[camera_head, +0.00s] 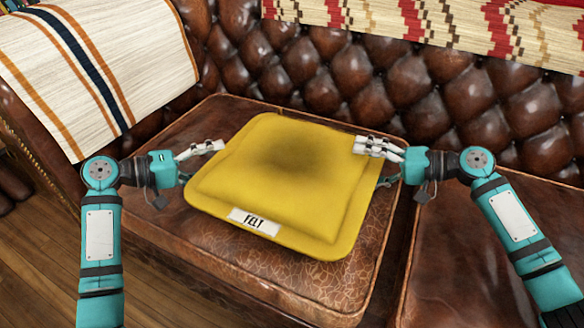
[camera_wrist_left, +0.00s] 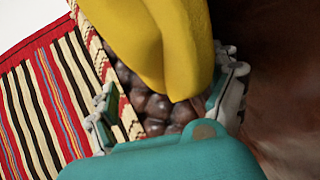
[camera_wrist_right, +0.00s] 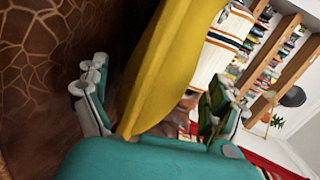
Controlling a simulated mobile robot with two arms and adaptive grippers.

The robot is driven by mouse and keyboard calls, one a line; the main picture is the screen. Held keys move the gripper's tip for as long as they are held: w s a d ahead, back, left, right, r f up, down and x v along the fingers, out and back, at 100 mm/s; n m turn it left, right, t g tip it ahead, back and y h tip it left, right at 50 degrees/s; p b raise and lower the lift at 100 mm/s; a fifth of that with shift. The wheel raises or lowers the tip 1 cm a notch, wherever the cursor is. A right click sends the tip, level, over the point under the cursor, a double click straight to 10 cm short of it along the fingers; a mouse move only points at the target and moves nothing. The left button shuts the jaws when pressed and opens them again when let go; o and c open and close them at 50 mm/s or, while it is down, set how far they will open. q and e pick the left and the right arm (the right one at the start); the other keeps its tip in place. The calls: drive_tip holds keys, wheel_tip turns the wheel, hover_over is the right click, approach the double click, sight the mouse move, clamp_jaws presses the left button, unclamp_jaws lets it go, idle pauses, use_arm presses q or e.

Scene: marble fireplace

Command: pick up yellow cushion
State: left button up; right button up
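The yellow cushion (camera_head: 285,190), with a white "FELT" label on its near edge, lies flat over the brown leather seat. My left gripper (camera_head: 203,162) is at its left edge, with one white finger above the cushion and the lower finger mostly hidden. In the left wrist view the cushion (camera_wrist_left: 155,40) reaches between the spread fingers, close to the right-hand one. My right gripper (camera_head: 368,163) is at the right edge, one finger over the top. In the right wrist view the cushion (camera_wrist_right: 170,65) stands between spread fingers, with gaps on both sides. Neither gripper is closed on it.
The tufted leather sofa back (camera_head: 330,85) rises behind the cushion. A striped cream blanket (camera_head: 95,65) covers the left arm, and a patterned throw (camera_head: 450,25) hangs over the back. Another leather seat (camera_head: 480,250) is at the right. Wooden floor (camera_head: 45,250) shows at lower left.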

use_arm(q)
drive_tip(key=c, duration=1.5)
use_arm(e)
drive_tip(key=c, duration=1.5)
use_arm(q)
drive_tip(key=shift+r, duration=0.1)
drive_tip(key=shift+c, duration=0.2)
use_arm(e)
drive_tip(key=shift+o, duration=0.2)
use_arm(q)
drive_tip(key=shift+r, duration=0.1)
use_arm(e)
drive_tip(key=shift+r, duration=0.1)
